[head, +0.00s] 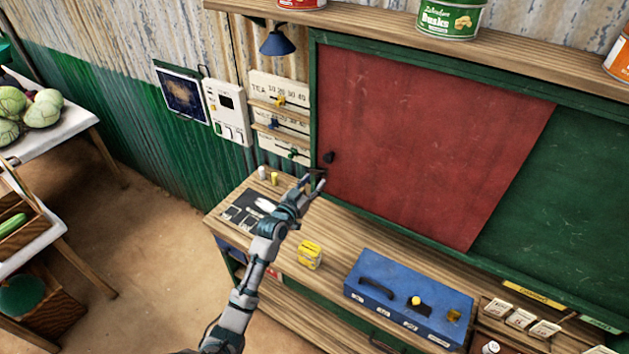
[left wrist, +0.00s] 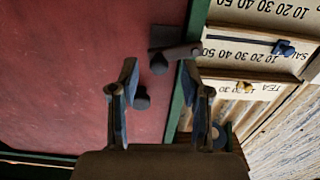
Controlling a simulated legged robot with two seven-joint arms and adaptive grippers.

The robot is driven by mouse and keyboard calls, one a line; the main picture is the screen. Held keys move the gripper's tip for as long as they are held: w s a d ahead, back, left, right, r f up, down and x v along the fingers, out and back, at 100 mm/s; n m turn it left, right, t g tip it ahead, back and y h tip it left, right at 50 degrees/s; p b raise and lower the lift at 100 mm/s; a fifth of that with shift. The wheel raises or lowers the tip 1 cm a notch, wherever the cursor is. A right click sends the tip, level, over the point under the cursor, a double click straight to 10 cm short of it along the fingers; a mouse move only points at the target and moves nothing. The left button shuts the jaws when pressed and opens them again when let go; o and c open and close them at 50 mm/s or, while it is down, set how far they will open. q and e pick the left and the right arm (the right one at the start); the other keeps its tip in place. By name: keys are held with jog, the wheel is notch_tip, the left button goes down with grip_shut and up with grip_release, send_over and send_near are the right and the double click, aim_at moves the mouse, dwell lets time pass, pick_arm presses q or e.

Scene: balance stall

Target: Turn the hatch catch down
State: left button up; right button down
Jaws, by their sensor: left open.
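The hatch is a red panel (head: 420,130) in a green frame, with a dark round knob (head: 328,157) near its lower left corner. The dark catch (left wrist: 176,52) shows in the left wrist view at the panel's edge, its arm lying across toward the green frame. In the head view the catch is small and partly hidden by my gripper. My left gripper (head: 314,184) is open and empty, just in front of that corner. In the left wrist view its fingers (left wrist: 158,76) stand apart, with the catch just beyond the tips and the knob (left wrist: 140,98) between them. My right gripper is not in view.
A board with coloured sliders (head: 280,115) hangs left of the hatch. On the wooden counter are a yellow box (head: 309,254) and a blue case (head: 400,300). A shelf with tins (head: 450,20) runs above. A dark lamp (head: 277,42) hangs at upper left.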

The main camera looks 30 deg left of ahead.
pick_arm(q)
jog(key=shift+w, duration=0.6)
grip_shut()
jog(key=f+m, duration=0.1)
jog(key=m, duration=0.2)
jog(key=shift+d+f, duration=0.1)
jog(key=shift+f, duration=0.05)
grip_release()
jog(key=shift+s, duration=0.15)
